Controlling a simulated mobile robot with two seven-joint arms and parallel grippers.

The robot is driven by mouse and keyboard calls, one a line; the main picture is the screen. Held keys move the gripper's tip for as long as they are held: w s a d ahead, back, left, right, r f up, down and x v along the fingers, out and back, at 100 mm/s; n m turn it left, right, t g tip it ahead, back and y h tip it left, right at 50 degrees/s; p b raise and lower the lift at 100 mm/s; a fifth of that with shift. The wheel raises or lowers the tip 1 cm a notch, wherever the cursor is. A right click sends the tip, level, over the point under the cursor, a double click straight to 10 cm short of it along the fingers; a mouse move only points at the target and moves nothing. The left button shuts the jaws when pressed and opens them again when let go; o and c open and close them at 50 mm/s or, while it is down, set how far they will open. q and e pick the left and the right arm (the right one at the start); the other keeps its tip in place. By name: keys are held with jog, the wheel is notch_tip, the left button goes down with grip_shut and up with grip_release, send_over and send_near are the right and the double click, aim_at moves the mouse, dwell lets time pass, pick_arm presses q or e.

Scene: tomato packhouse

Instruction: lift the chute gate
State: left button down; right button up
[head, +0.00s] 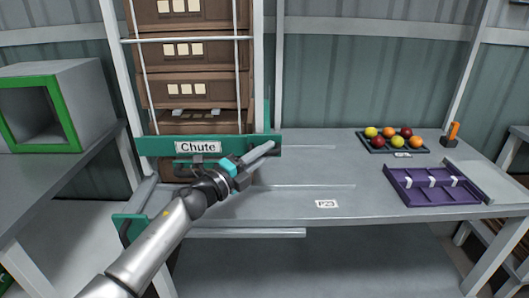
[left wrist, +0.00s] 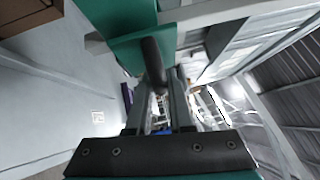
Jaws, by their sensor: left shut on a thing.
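The chute gate (head: 152,146) is a teal board labelled "Chute", across the front of the chute at the left end of the bench. Brown surface shows just below its lower edge. My left gripper (head: 258,156) is at the gate's right part in the head view, shut on its handle. In the left wrist view a dark round handle (left wrist: 152,62) stands out from the teal gate (left wrist: 118,22) and runs between my grey fingers. The exact contact is partly hidden. My right gripper is in neither view.
Brown crates (head: 190,57) are stacked in the rack behind the gate. A dark tray (head: 404,152) of coloured tomatoes and a purple divided tray (head: 434,198) lie on the right of the grey bench (head: 285,205). A green-rimmed box (head: 72,125) stands left. The bench middle is clear.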

pick_arm(q)
jog(key=c, duration=1)
grip_release()
jog(key=shift+r, duration=0.45)
jog(key=shift+o, duration=1)
jog(key=shift+f, duration=0.15)
jog(key=shift+a+f, duration=0.1)
jog(key=shift+s+a, duration=0.2)
jog(key=shift+s, duration=0.05)
jog(key=p+v, duration=0.2)
jog(key=v, duration=1.2)
jog(key=shift+s+a, duration=0.15)
jog(key=shift+s, duration=0.05)
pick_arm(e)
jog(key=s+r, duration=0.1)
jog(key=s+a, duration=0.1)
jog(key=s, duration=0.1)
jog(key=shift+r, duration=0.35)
pick_arm(q)
jog(key=shift+f, duration=0.1)
